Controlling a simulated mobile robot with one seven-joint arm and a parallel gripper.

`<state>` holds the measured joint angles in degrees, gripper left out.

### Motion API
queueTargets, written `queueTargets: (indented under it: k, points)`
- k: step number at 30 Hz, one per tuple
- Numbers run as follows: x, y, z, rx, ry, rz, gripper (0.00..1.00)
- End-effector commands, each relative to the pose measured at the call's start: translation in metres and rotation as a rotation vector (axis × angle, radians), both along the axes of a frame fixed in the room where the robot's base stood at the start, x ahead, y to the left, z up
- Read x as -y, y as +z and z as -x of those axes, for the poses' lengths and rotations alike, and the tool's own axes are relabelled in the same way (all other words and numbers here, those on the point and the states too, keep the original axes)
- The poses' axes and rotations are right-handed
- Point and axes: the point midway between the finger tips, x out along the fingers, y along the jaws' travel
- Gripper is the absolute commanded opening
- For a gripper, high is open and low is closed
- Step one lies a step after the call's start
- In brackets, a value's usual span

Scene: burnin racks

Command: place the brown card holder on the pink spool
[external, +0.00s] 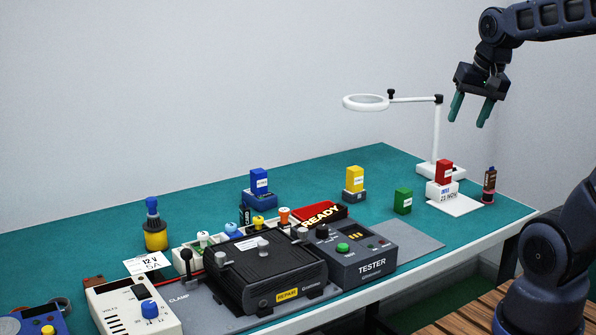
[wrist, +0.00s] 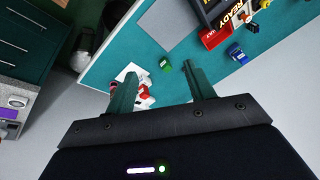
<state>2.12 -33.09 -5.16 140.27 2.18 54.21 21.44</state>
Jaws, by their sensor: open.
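My gripper (external: 470,110) is open and empty, high above the right end of the bench, above and right of the ring magnifier. It also shows in the wrist view (wrist: 161,78), fingers apart with the bench far below.
The ring magnifier (external: 436,140) stands below my gripper. Blue (external: 259,181), yellow (external: 355,179), green (external: 403,201) and red (external: 444,172) blocks stand on the teal bench (external: 330,169). A black clamp fixture (external: 262,272) and the tester (external: 352,255) fill the front middle.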

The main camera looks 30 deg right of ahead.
Motion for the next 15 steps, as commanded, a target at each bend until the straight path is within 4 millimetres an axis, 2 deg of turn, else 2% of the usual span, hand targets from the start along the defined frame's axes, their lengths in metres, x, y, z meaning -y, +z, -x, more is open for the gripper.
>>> queueTargets:
  k: [1,6,10,15]
  points:
    - [-0.009,0.001,0.012,0.020,0.088,0.039,0.54]
    - [-0.028,-0.001,0.041,0.061,0.335,0.154,0.54]
    - [-0.035,-0.003,0.053,0.076,0.437,0.208,0.54]
    - [-0.037,-0.004,0.057,0.079,0.475,0.227,0.54]
